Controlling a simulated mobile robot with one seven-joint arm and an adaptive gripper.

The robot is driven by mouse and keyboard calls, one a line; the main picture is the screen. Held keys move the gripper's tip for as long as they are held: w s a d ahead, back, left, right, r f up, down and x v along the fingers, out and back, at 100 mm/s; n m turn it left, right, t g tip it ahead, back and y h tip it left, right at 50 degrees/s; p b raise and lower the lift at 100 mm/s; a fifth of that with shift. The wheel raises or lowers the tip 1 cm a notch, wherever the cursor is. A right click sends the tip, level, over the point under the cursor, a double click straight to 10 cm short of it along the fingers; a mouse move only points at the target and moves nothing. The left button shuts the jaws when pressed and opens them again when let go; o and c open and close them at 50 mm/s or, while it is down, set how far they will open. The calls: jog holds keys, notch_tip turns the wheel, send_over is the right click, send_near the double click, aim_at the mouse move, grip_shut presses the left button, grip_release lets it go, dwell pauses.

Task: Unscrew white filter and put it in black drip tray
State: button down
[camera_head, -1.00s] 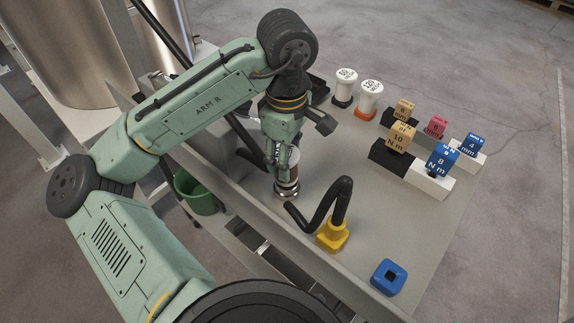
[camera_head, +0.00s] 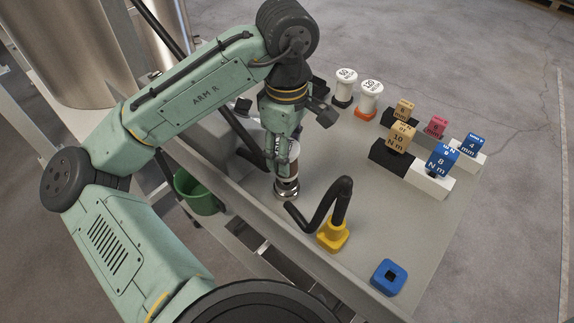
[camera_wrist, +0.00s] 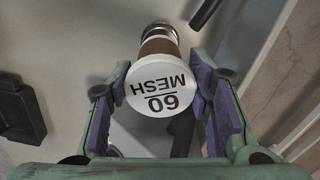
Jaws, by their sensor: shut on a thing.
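The white filter (camera_wrist: 156,88), with a white cap marked "60 MESH" and a brown body, is between my fingers in the wrist view. My gripper (camera_wrist: 161,78) is shut on it. In the head view my gripper (camera_head: 283,158) points down around the filter (camera_head: 294,152), partly hiding it. The filter stands on a shiny metal fitting (camera_head: 287,187) near the bench's left edge; I cannot tell whether the thread is engaged. A dark tray-like thing (camera_wrist: 20,110) lies left in the wrist view; it may be the black drip tray.
Labelled blocks (camera_head: 400,138) on black and white holders are at the right. A bent black handle on a yellow base (camera_head: 332,236) and a blue block (camera_head: 389,278) are in front. A green bucket (camera_head: 197,194) is left.

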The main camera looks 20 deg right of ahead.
jog(key=shift+r, duration=2)
